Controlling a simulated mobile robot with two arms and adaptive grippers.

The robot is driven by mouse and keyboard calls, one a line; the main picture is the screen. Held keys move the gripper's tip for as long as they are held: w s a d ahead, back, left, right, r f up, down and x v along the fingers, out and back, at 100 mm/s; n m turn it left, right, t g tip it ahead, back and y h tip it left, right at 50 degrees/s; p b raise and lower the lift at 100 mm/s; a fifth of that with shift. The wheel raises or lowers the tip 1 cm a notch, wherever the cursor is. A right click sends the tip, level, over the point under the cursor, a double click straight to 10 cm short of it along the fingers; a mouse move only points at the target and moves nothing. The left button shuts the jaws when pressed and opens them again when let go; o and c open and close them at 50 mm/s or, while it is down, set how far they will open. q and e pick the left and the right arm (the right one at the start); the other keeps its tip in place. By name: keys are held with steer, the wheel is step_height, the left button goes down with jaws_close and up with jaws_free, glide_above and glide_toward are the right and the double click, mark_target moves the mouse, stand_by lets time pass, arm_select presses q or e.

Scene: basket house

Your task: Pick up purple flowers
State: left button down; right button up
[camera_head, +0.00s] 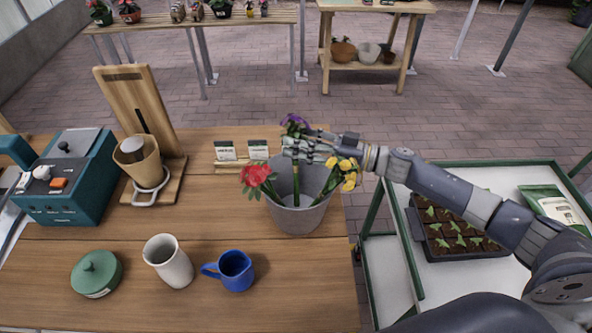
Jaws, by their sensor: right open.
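The purple flowers (295,122) stand upright at the back of a grey bucket (299,216) on the wooden table. Red flowers (257,175) lean out of the bucket's left side, and yellow flowers (346,165) lean out of its right side. My right gripper (290,147) reaches in from the right over the bucket. Its open fingers are at the purple flowers' stem, just below the blooms. The fingers partly hide the stem, and I cannot tell whether they touch it. My left gripper is not in view.
A blue mug (236,271), a white cup (168,262) and a green lidded dish (96,273) stand at the table's front. A teal machine (75,180) and wooden stand (150,110) are left. A seedling tray (455,236) sits on a white cart at right.

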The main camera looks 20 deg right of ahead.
steer(key=shift+w+a, duration=0.4)
steer(key=shift+a, duration=0.2)
steer(key=shift+d, duration=0.1)
jaws_close()
